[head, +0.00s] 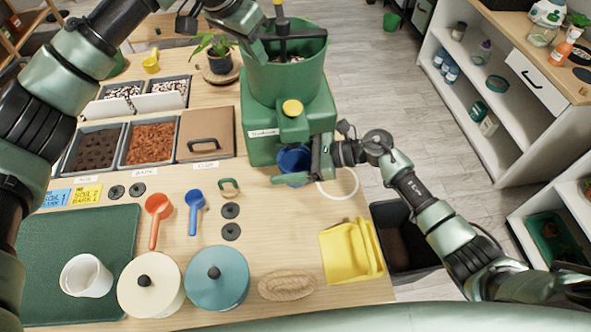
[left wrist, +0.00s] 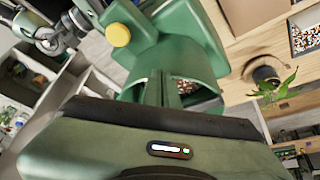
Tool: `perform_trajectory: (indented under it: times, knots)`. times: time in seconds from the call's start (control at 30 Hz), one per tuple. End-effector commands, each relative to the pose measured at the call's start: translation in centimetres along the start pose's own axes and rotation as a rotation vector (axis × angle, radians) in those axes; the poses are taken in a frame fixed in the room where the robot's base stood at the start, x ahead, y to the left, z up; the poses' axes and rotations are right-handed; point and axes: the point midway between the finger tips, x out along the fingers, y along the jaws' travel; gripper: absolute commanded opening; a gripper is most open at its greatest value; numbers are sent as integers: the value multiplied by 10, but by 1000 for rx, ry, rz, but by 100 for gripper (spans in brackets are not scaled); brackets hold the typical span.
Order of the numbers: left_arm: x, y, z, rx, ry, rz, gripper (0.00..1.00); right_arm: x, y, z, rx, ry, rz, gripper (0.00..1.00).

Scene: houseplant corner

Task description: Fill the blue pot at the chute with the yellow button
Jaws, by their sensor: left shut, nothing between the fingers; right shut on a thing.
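The green dispenser (head: 262,90) stands at the back right of the table, with a yellow button (head: 292,107) on its front. The button also shows in the left wrist view (left wrist: 118,34). The blue pot (head: 293,159) is under the front of the dispenser, below the button. My right gripper (head: 312,168) is shut on the blue pot, partly hiding it. My left gripper (head: 257,45) is shut and empty, high beside the dispenser's hopper, above and apart from the button. The pot's inside looks dark; its contents are unclear.
Soil bins (head: 151,145) and a lidded bin (head: 206,134) stand left of the dispenser. Scoops (head: 158,208), lidded pots (head: 216,279), a wooden brush (head: 287,284) and a yellow dustpan (head: 345,255) lie in front. A white ring (head: 352,190) is near my right gripper.

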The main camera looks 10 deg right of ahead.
Motion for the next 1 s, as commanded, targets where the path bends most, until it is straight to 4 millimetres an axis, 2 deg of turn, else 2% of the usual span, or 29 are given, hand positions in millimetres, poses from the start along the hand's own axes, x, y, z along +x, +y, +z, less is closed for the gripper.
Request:
perform_trajectory:
  times: [0.03, 0.1, 0.2, 0.3, 0.47, 0.8, 1.0]
  knots:
    - [-1, 20, -5, 51, -3, 15, 0, 0, 0, 0, 0, 0, 0, 39]
    - [-2, 42, -9, 105, -9, 35, 0, 0, 0, 0, 0, 0, 0, 39]
    - [-2, 64, -10, 159, -19, 55, 0, 0, 0, 0, 0, 0, 0, 39]
    - [-1, 76, -10, 189, -26, 67, 0, 0, 0, 0, 0, 0, 0, 39]
    - [7, 80, -6, 200, -29, 72, 0, 0, 0, 0, 0, 0, 0, 39]
    - [44, 79, 11, 197, -29, 73, 0, 0, 0, 0, 0, 0, 0, 39]
    - [56, 79, 16, 198, -28, 72, 0, 0, 0, 0, 0, 0, 0, 39]
